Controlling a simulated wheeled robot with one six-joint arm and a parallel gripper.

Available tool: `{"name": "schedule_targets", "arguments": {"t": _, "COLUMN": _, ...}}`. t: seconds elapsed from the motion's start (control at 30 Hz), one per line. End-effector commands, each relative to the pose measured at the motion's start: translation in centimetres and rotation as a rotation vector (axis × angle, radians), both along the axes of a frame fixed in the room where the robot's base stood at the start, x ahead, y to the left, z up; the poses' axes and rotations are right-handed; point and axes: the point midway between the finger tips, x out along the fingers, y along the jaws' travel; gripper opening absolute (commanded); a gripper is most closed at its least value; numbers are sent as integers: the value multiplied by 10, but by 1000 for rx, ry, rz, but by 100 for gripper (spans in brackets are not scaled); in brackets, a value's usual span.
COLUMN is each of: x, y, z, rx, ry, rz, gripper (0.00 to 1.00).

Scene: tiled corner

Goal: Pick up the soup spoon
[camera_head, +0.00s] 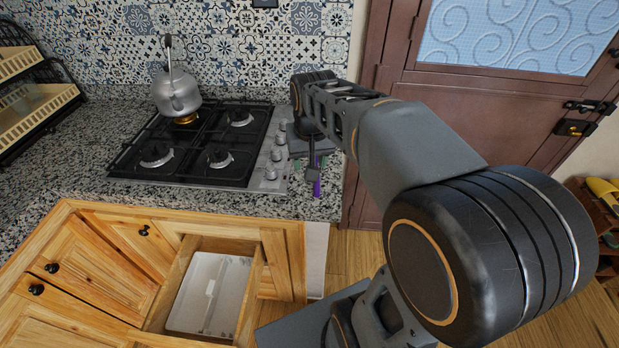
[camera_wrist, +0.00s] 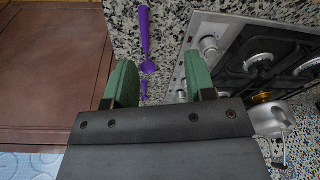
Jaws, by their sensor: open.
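A purple soup spoon (camera_wrist: 146,42) lies on the speckled granite counter, beside the stove. In the wrist view it runs up and down between and beyond my fingertips. My gripper (camera_wrist: 160,82) is open, with its two green fingers apart and nothing held between them. A smaller purple piece (camera_wrist: 144,88) shows nearer the gripper; I cannot tell whether it is part of the same spoon. In the head view a bit of purple (camera_head: 317,188) shows at the counter's right end, below my gripper, and my arm hides the rest.
A gas stove (camera_head: 205,145) with knobs on its right side is close to the spoon. A metal kettle (camera_head: 176,92) stands on its back left burner. An open drawer (camera_head: 253,275) with a white tray juts out below the counter. A brown door (camera_head: 450,110) is at the right.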

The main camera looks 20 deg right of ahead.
Motion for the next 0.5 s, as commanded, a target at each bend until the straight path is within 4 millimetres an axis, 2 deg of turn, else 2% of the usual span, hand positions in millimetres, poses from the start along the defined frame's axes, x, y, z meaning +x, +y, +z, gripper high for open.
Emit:
{"name": "schedule_targets", "arguments": {"t": 0.03, "x": 16, "y": -10, "z": 0, "rx": 5, "ry": 28, "rz": -38, "gripper": 50}}
{"name": "schedule_targets", "arguments": {"t": 0.2, "x": 55, "y": -37, "z": 1, "rx": 21, "ry": 99, "rz": -138, "gripper": 50}}
{"name": "schedule_targets", "arguments": {"t": 0.37, "x": 73, "y": -53, "z": -3, "rx": 29, "ry": 138, "rz": -191, "gripper": 50}}
{"name": "schedule_targets", "arguments": {"t": 0.5, "x": 78, "y": -58, "z": -22, "rx": 32, "ry": 150, "rz": -207, "gripper": 50}}
